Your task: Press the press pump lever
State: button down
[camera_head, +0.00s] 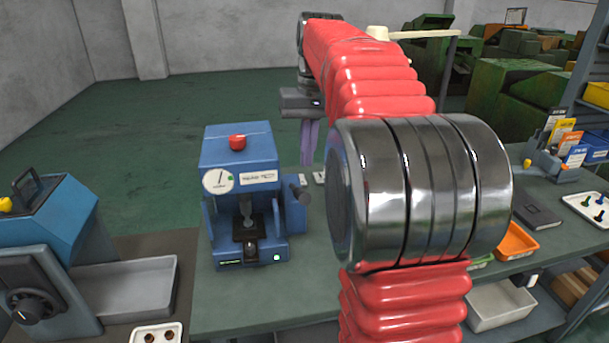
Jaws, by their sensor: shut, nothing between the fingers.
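A blue bench press (238,160) stands on the green worktop left of centre. It has a round dial, a red knob on top and a small dark platform in front. A dark lever-like part (299,190) sticks out at its right side; I cannot tell for sure that it is the pump lever. My gripper (310,160) hangs pointing down behind and to the right of the press, above this dark part in the picture. Its fingers are close together, with nothing seen between them. My red arm hides part of the worktop on the right.
A blue machine (45,250) with a grey tray (130,287) stands at the left. A white tray (156,334) with small brown parts is at the front. An orange bin (515,243) and a dark book (538,215) lie right of my arm. Green machines (515,98) stand behind.

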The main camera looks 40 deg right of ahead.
aim_at(303, 190)
jog(key=shift+f, duration=0.85)
jog(key=shift+s+a+f, duration=0.2)
jog(key=shift+a+f, duration=0.05)
jog(key=shift+f, duration=0.25)
jog(key=shift+s+a+f, duration=0.15)
jog(key=shift+a+f, duration=0.1)
jog(key=shift+f, duration=0.3)
jog(key=shift+s+a+f, duration=0.2)
jog(key=shift+a+f, duration=0.05)
jog(key=shift+f, duration=0.25)
jog(key=shift+s+d+f, duration=0.1)
jog(key=shift+s+f, duration=0.05)
jog(key=shift+s, duration=0.05)
